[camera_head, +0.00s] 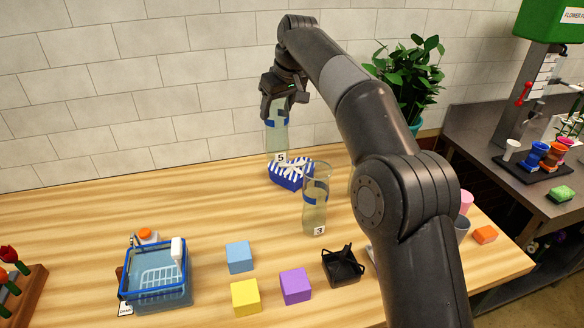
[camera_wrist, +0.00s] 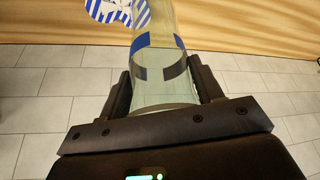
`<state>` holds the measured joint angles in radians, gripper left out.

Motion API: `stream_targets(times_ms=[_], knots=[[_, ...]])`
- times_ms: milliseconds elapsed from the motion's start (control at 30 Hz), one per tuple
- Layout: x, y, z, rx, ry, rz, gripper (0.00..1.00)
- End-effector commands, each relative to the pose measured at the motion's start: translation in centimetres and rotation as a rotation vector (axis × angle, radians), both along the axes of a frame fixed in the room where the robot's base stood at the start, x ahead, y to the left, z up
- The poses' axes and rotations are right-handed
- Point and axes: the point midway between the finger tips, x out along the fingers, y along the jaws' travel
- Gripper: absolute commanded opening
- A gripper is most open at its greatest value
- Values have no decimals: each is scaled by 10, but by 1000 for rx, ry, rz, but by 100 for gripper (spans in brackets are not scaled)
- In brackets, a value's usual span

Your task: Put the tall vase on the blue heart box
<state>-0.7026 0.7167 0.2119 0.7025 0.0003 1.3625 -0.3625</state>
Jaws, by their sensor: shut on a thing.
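My gripper (camera_head: 282,98) is shut on a tall clear glass vase (camera_head: 277,135) with a blue band and a tag "5". The vase hangs upright below the fingers; in the wrist view the vase (camera_wrist: 160,65) runs away between both fingers (camera_wrist: 163,90). The blue heart box (camera_head: 291,175), with white stripes, is on the table, just below and right of the vase's foot in the head view. In the wrist view the box (camera_wrist: 130,12) shows at the top, partly behind the vase. I cannot tell whether vase and box touch.
A second glass vase (camera_head: 315,205), tagged "3", stands close in front of the box. Blue (camera_head: 239,257), yellow (camera_head: 246,298) and purple (camera_head: 295,286) cubes, a black holder (camera_head: 343,267) and a blue basket (camera_head: 156,279) stand nearer. The table's left back is clear.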

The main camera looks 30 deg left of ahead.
Motion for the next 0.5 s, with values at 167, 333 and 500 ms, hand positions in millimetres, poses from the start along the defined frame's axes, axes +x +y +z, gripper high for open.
stream_targets(times_ms=[167, 333, 500], knots=[[32, -7, 3, 3, -3, -10, 0], [51, -16, 2, 1, -2, -18, 0], [61, -22, 2, 1, -4, -21, 0]])
